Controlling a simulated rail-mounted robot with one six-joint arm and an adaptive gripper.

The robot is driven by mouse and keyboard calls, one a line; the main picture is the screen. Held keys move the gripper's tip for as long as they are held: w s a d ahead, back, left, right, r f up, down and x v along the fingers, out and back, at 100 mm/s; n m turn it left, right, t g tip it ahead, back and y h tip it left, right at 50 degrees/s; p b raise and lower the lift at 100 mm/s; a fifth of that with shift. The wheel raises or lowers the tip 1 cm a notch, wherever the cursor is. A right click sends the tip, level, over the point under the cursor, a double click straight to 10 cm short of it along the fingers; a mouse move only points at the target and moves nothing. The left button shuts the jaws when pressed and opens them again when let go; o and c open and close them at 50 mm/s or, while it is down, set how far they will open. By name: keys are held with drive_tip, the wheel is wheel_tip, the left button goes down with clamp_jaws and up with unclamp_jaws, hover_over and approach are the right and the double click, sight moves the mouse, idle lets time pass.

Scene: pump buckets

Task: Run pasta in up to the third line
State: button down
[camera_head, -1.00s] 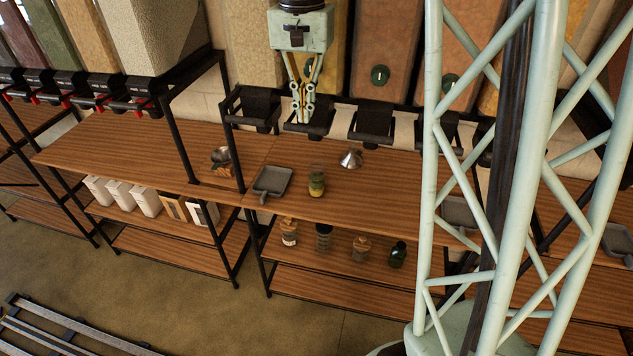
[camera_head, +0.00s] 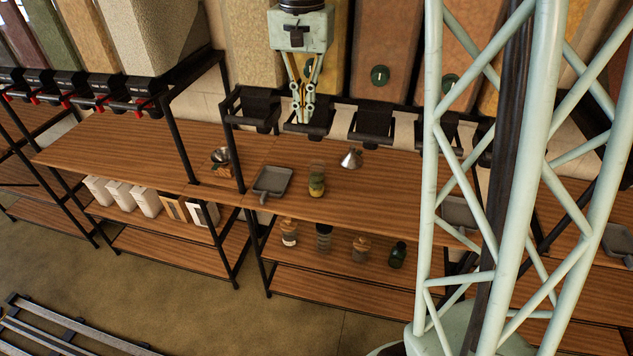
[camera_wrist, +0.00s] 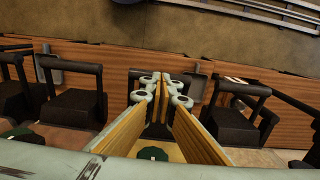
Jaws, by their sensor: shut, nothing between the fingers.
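My gripper (camera_head: 304,116) is shut and empty. Its fingertips are at the black dispenser spout (camera_head: 321,130) under a tan bin; I cannot tell whether they touch it. In the wrist view my gripper (camera_wrist: 163,82) covers most of that spout, between two neighbouring black spouts. A small clear jar (camera_head: 317,184) with yellowish and dark green contents stands upright on the wooden counter, below and in front of the gripper. Its lines are too small to read. No pasta is seen falling.
A metal funnel (camera_head: 350,158) stands right of the jar, and a grey tray (camera_head: 272,181) lies left of it. Several small jars stand on the shelf below. Black spouts (camera_head: 373,124) flank the gripper. The counter front is mostly clear.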

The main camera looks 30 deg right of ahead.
sight(305, 128)
drive_tip(key=shift+w+d+f+b, duration=0.1)
drive_tip(key=shift+f+b, duration=1.25)
drive_tip(key=shift+f, duration=1.3)
idle(2.6)
drive_tip(key=shift+r, duration=0.1)
drive_tip(key=shift+r+p, duration=2.15)
drive_tip(key=shift+r, duration=1.1)
drive_tip(key=shift+r, duration=0.1)
drive_tip(key=shift+r+p, duration=1.6)
drive_tip(key=shift+r, duration=0.8)
